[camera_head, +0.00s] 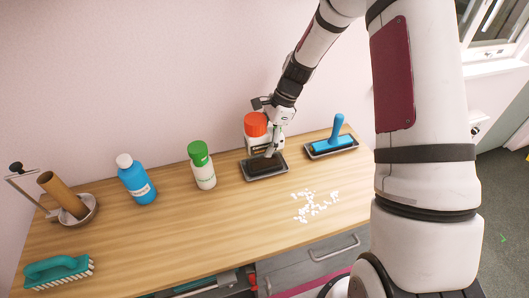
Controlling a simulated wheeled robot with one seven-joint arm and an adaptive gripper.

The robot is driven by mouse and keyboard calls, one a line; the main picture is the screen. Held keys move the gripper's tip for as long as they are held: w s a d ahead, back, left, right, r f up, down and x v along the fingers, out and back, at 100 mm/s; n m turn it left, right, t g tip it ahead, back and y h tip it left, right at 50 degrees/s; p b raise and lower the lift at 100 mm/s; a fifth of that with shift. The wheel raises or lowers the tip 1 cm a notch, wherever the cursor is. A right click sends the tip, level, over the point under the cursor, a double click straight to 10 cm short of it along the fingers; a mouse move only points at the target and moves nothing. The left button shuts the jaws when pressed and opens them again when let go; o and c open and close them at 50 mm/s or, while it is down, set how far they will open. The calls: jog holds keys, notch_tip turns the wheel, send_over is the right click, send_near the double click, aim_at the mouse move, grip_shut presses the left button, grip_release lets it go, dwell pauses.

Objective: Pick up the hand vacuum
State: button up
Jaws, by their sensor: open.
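I cannot pick out a hand vacuum with certainty. A blue tool with an upright handle (336,128) sits in the right-hand dark tray (352,146) at the back right of the wooden table. My gripper (270,151) points down over the left-hand dark tray (250,177), just in front of a white container with an orange-red cap (256,124). The gripper hides part of that container and of the tray's dark inside. The jaws are open, but the fingers are small here, and I cannot tell whether they touch anything.
On the wooden table (180,240) stand a green-capped white bottle (203,173), a blue bottle (137,180) and a holder with a cardboard roll (64,196). A teal brush (57,270) lies front left. White bits (315,207) are scattered right of centre. The middle front is clear.

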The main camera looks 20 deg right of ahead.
grip_shut()
jog(key=shift+r, duration=0.1)
